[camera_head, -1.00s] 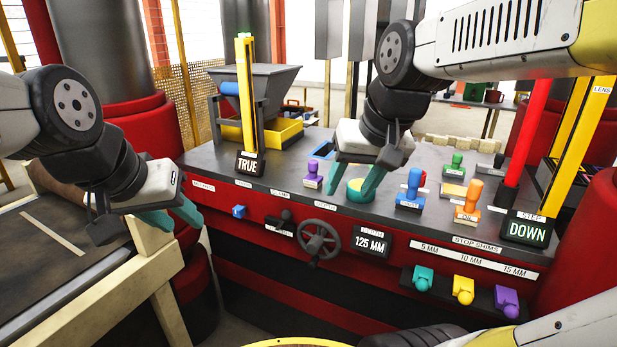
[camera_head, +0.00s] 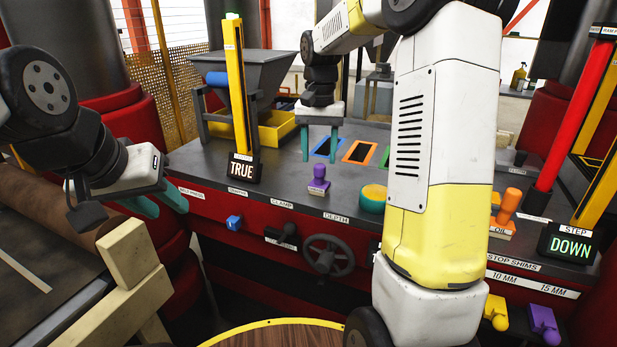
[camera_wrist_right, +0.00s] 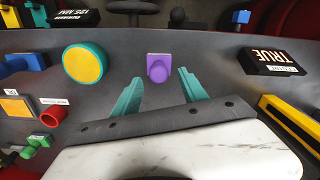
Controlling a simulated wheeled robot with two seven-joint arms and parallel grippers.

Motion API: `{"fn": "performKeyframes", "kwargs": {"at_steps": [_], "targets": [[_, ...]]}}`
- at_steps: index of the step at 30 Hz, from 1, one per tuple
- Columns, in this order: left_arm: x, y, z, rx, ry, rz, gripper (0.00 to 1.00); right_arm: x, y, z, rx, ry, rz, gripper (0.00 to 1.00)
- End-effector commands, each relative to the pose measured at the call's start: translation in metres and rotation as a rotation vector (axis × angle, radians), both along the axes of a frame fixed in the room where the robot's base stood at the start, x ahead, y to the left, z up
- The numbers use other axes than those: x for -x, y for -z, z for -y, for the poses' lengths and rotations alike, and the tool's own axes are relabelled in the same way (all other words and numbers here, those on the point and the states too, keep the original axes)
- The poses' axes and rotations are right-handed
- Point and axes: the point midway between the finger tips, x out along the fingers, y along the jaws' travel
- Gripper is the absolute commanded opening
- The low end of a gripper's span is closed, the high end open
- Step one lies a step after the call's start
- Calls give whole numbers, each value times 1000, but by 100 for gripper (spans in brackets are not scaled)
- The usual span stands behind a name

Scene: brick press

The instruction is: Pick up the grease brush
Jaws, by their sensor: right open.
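A small upright purple-handled piece (camera_head: 318,182) stands on the grey press deck (camera_head: 260,205), left of a round teal tin with a yellow top (camera_head: 373,198). Its label is too small to read, so I cannot tell for certain that it is the grease brush. My right gripper (camera_head: 319,150) is open and empty, pointing down behind the purple piece. In the right wrist view the purple piece (camera_wrist_right: 158,68) shows ahead of and between the open fingertips (camera_wrist_right: 160,82), not gripped. My left gripper (camera_head: 160,206) is open and empty at the left, beside a wooden frame.
An orange-handled piece (camera_head: 507,205) marked OIL stands to the right, partly behind my right arm. Coloured framed slots (camera_head: 360,151) lie behind the purple piece. A yellow post (camera_head: 238,90) with a TRUE display (camera_head: 243,168) rises at left. My right arm hides much of the deck.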

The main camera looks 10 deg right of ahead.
Motion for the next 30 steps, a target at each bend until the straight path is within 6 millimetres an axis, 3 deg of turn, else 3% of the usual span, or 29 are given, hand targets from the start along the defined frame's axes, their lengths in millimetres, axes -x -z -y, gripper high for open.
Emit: {"fn": "performKeyframes", "kwargs": {"at_steps": [9, 17, 25, 30], "targets": [[0, 0, 0, 0, 0, 0, 36, -1, 43, 2, -1, -1, -2, 51], [0, 0, 0, 0, 0, 0, 36, -1, 47, 2, -1, -1, 1, 51], [0, 0, 0, 0, 0, 0, 36, -1, 47, 2, -1, -1, 1, 2], [0, 0, 0, 0, 0, 0, 36, -2, 46, 2, -1, -1, 1, 0]]}}
